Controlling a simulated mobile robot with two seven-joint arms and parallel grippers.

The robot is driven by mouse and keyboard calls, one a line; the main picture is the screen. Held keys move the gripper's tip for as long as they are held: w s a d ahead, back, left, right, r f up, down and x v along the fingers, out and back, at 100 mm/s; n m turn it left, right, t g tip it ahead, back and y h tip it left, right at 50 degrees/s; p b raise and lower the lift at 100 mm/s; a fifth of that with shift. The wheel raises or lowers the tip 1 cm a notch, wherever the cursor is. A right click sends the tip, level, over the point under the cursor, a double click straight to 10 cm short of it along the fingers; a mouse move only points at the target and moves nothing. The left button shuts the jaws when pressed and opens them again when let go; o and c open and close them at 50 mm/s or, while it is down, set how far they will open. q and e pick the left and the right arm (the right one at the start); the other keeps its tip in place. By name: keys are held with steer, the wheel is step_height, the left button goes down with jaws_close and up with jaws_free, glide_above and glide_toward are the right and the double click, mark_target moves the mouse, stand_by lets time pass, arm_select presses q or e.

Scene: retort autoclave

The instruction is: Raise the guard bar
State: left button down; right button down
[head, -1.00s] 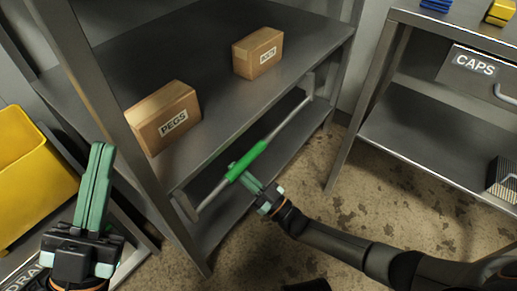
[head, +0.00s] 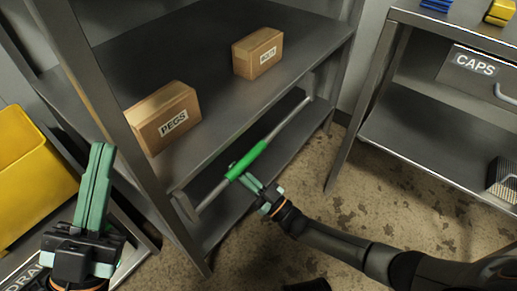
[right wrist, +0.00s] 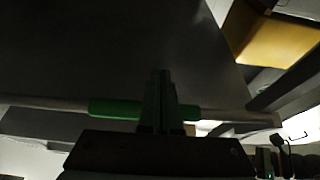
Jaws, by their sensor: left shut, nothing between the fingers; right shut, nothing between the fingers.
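The guard bar (head: 285,124) is a grey rod with a green grip sleeve (head: 247,160) in its middle. It runs along the front of the shelf rack, below the shelf with the boxes, on end brackets. My right gripper (head: 256,184) is shut, with its fingertips close to the green sleeve from the front; I cannot tell whether they touch. In the right wrist view the shut fingers (right wrist: 160,90) cross in front of the green sleeve (right wrist: 115,109). My left gripper (head: 101,150) is shut and empty, pointing up at the left, away from the bar.
A box marked PEGS (head: 163,117) and another box (head: 258,53) stand on the shelf above the bar. A yellow bin (head: 30,175) is at the left. A metal bench with a CAPS drawer (head: 475,65) is at the right. Floor between rack and bench is clear.

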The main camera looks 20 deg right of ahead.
steer(key=shift+s+d+r+p, duration=0.15)
steer(key=shift+r+p, duration=0.45)
steer(key=shift+p, duration=0.05)
steer(key=shift+s+d+r+p, duration=0.1)
steer(key=shift+s+r+p, duration=0.05)
steer(key=shift+r+p, duration=0.45)
stand_by(0.6)
